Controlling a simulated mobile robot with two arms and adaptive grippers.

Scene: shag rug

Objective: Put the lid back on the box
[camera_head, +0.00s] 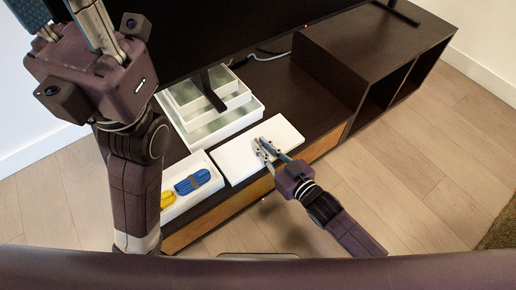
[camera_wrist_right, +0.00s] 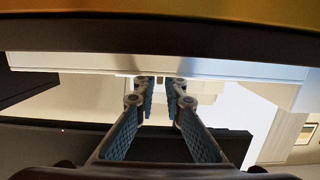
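A flat white panel, seemingly the lid (camera_head: 240,157), lies on the dark low cabinet right of the open white box (camera_head: 185,206). Its pale edge also spans the right wrist view (camera_wrist_right: 110,66). The box holds a blue item (camera_head: 193,181) and a yellow item (camera_head: 167,199); my left arm hides its left part. My right gripper (camera_head: 265,147) is over the lid's right part with its fingers apart. In the wrist view its fingertips (camera_wrist_right: 160,82) are close to the lid's edge; contact is unclear. My left gripper (camera_head: 60,15) is raised, open and empty.
Stacked white trays (camera_head: 250,108) stand behind the lid and box, by the black television's foot (camera_head: 211,92). The dark cabinet (camera_head: 283,90) has bare room right of the trays. A raised shelf unit (camera_head: 370,45) bounds it at right.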

